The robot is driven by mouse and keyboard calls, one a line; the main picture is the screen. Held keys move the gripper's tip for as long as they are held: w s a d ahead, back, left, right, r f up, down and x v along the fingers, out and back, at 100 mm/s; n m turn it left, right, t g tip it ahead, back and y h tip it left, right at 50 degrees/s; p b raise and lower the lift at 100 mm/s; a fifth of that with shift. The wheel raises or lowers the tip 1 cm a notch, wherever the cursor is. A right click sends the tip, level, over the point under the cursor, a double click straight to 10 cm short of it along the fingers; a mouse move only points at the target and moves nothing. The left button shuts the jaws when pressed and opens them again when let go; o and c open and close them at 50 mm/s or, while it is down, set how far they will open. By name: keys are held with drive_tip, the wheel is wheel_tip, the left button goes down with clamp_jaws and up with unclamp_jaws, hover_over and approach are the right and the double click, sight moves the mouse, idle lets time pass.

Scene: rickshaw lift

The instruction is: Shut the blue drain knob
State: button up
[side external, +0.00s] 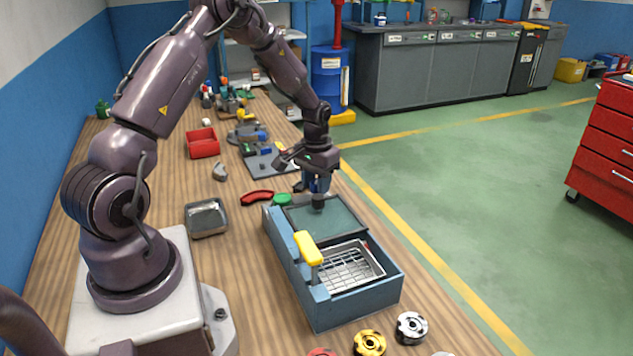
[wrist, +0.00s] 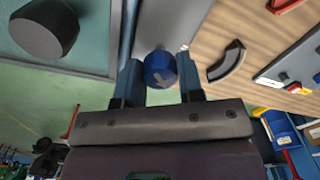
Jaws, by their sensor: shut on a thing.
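In the side external view my gripper (side external: 315,184) is over the far end of the box, and the knob is mostly hidden behind the fingers and a dark lid knob. I cannot tell how far the drain knob is turned.
The box has a greenish lid (side external: 343,222) with a dark knob (side external: 318,203), a wire basket (side external: 352,268) and a yellow handle (side external: 307,246). A red curved piece (side external: 257,197), a metal tray (side external: 206,218) and a red bin (side external: 201,143) lie left of it.

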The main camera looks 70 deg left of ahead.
drive_tip(key=m, duration=0.4)
drive_tip(key=shift+m, duration=2.2)
drive_tip(key=o, duration=0.9)
